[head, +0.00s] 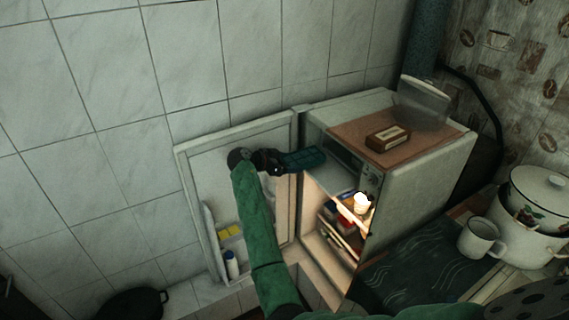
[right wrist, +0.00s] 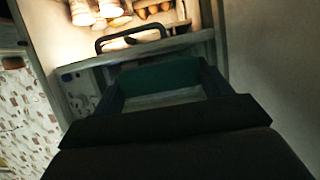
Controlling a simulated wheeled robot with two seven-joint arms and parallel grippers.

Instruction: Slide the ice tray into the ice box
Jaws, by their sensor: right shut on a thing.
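The ice tray (head: 306,158) is a teal, shallow tray, held in front of the open fridge's upper part. My right gripper (head: 279,161) is shut on its left end. In the right wrist view the tray (right wrist: 160,78) stretches ahead of the dark gripper (right wrist: 165,118). The ice box (head: 341,153) is the dark compartment at the top inside the fridge. The tray's far end is close to its opening; whether it has crossed the edge I cannot tell. A pale panel with a dark handle (right wrist: 130,38) lies ahead of the tray. My left gripper is not in view.
The fridge door (head: 188,165) stands open on the left, with a bottle and yellow items in its racks. Lit shelves below the ice box hold food. A brown box (head: 388,138) sits on the fridge top. A white mug (head: 480,239) and enamel pots stand at right.

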